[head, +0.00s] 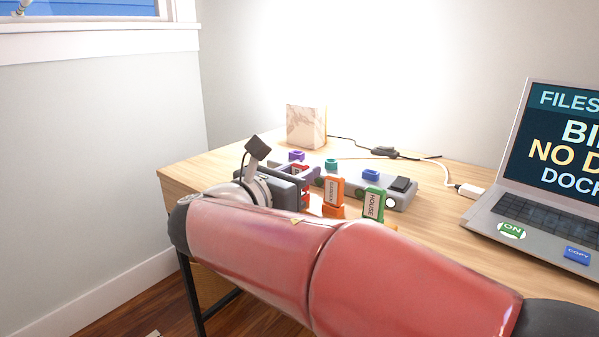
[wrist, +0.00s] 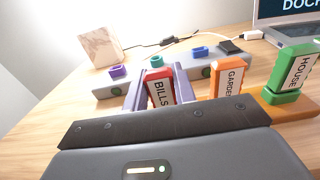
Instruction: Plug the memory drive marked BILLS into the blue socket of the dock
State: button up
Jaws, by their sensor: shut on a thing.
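The red memory drive marked BILLS (wrist: 159,90) stands between the two fingers of my gripper (wrist: 157,84) in the wrist view, its label facing the camera. My gripper (head: 308,182) is shut on it; in the head view the drive is mostly hidden by my arm and gripper. The drive's lower end is hidden, so I cannot tell whether it touches anything. The grey dock (head: 399,201) lies beyond the gripper. Its blue socket (head: 371,175) is to the right of the teal and purple ones; the blue socket (wrist: 200,51) is right of the held drive in the wrist view.
Orange GARDEN drive (head: 334,191) and green HOUSE drive (head: 373,205) stand upright right of my gripper, close to the dock. A laptop (head: 545,225) stands at the right. A marbled block (head: 306,127) and cables (head: 385,152) lie behind the dock.

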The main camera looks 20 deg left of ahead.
jog(key=shift+f, duration=0.2)
jog(key=o, duration=0.9)
jog(key=shift+o, duration=0.2)
